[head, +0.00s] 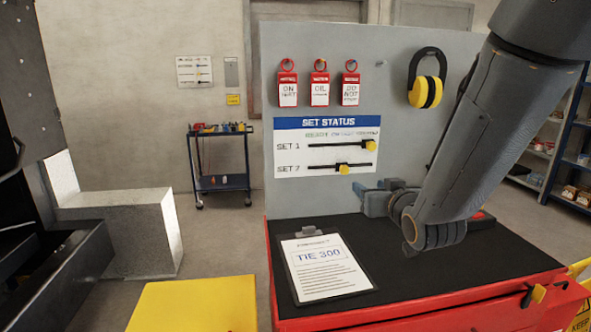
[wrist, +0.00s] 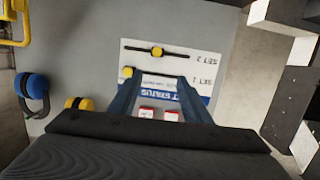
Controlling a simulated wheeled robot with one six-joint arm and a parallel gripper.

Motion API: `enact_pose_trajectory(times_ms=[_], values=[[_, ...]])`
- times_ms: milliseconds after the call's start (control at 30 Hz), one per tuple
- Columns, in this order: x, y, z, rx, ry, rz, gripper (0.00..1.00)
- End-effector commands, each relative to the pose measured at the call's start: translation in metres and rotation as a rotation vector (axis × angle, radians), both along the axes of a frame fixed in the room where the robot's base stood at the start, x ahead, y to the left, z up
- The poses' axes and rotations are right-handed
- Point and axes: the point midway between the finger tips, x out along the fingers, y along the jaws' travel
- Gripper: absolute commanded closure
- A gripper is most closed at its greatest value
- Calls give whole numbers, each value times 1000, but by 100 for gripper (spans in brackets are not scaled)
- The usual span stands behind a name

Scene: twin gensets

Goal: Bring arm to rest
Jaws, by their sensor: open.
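My gripper (head: 376,194) is in front of the grey board (head: 400,130), above the black top of the red cabinet. Its blue fingers are apart with nothing between them; they also show in the wrist view (wrist: 158,95). In the head view my arm comes down from the upper right and covers part of the board. The SET STATUS panel (head: 325,148) has two slide bars with yellow knobs. The SET 1 knob (head: 371,145) is at the right end of its bar. The lower knob (head: 343,169) is near the middle of its bar.
A clipboard (head: 322,266) reading TIE 300 lies on the cabinet top (head: 440,277). Three red tags (head: 319,88) and yellow ear defenders (head: 426,90) hang on the board. A tool cart (head: 222,182) stands behind at left. A yellow block (head: 193,305) is at the front.

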Motion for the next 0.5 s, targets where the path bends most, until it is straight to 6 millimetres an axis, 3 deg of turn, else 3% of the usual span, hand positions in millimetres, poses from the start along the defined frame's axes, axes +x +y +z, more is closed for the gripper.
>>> enact_pose_trajectory(times_ms=[267,367,500], values=[[-20,-8,-65,-32,249,-45,56],[-38,-12,-99,-46,390,-66,56],[-82,-17,-152,-64,645,-95,56]])
